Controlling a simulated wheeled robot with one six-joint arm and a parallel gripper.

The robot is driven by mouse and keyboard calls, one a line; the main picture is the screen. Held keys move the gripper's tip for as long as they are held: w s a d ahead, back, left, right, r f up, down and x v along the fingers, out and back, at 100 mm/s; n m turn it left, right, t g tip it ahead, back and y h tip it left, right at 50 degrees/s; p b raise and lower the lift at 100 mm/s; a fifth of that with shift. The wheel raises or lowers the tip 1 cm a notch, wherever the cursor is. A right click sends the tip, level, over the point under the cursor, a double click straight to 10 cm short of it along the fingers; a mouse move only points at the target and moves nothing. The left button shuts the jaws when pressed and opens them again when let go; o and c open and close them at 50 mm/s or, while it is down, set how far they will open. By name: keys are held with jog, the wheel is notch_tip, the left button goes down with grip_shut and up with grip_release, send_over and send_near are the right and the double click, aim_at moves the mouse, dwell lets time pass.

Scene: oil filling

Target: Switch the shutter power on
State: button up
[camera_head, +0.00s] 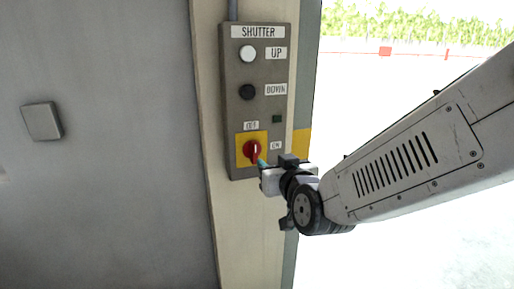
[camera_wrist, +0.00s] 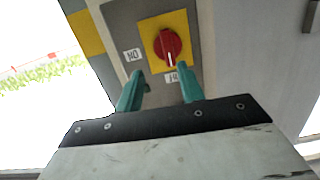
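The red rotary switch (camera_head: 252,152) sits on a yellow plate at the bottom of the grey SHUTTER panel (camera_head: 234,105). Its white mark points up toward the OFF label (camera_head: 251,126); the ON label (camera_head: 276,146) is to its right. In the wrist view, where the panel appears turned over, the red switch (camera_wrist: 167,43) lies just beyond my fingertips with its mark toward OFF. My gripper (camera_wrist: 161,78) has its two teal fingers apart, with nothing between them. In the head view my gripper (camera_head: 262,163) is at the switch's lower right; contact cannot be told.
A grey wall plate (camera_head: 42,121) is on the left wall. The bright doorway opens to the right.

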aim_at(256, 146)
jog(key=w+a, duration=0.1)
jog(key=w, duration=0.1)
jog(key=w+a+t, duration=0.1)
jog(key=w, duration=0.2)
jog(key=w+a+r+t, duration=0.1)
jog(key=w+a, duration=0.1)
jog(key=shift+w, duration=0.4)
jog(key=shift+d, duration=0.1)
grip_shut()
